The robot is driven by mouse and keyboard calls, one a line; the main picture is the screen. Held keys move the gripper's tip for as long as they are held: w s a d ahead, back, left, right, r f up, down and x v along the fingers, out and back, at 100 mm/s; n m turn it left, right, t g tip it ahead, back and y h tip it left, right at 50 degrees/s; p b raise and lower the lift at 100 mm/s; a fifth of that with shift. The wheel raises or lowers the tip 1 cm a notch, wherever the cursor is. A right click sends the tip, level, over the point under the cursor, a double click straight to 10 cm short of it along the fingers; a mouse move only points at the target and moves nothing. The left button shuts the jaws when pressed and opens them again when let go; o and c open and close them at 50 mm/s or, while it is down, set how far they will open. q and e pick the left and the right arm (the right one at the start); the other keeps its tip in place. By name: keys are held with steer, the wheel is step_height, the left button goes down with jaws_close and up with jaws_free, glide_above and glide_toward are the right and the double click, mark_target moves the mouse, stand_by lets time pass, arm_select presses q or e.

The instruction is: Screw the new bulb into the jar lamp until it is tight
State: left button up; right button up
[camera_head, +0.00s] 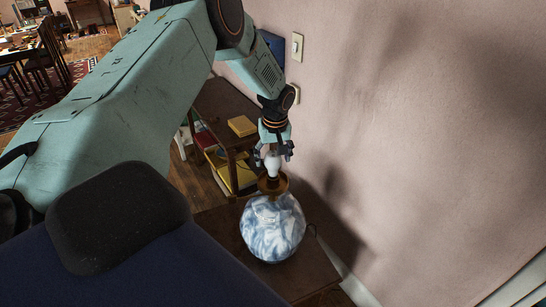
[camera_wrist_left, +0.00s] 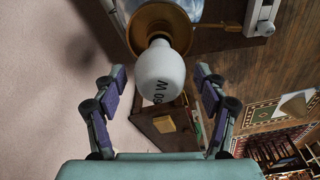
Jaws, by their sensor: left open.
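The jar lamp (camera_head: 272,232) is a round blue-and-white marbled jar with a brass neck (camera_head: 272,184), standing upright on a small wooden table (camera_head: 310,272). The white bulb (camera_head: 273,166) stands upright in the brass neck. It also shows in the left wrist view (camera_wrist_left: 160,74), marked 60 W, with its narrow end at the brass fitting (camera_wrist_left: 150,20). How deep the bulb sits I cannot tell. My left gripper (camera_head: 273,152) is directly above the bulb, pointing down. In the left wrist view its fingers (camera_wrist_left: 160,78) are spread on both sides of the bulb with gaps. My right gripper is not in view.
A wooden shelf unit (camera_head: 222,110) with a yellow book (camera_head: 242,126) on top stands behind the lamp. The pink wall (camera_head: 400,130) is close on the right, with a switch plate (camera_head: 297,46). A dining table and chairs are far left.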

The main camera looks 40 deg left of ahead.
arm_select(q)
steer(key=n, duration=0.4)
steer(key=shift+n+g, duration=0.3)
steer(key=shift+n, duration=0.1)
steer(key=shift+n+g, duration=0.4)
steer(key=shift+n, duration=2.1)
steer(key=shift+c, duration=0.2)
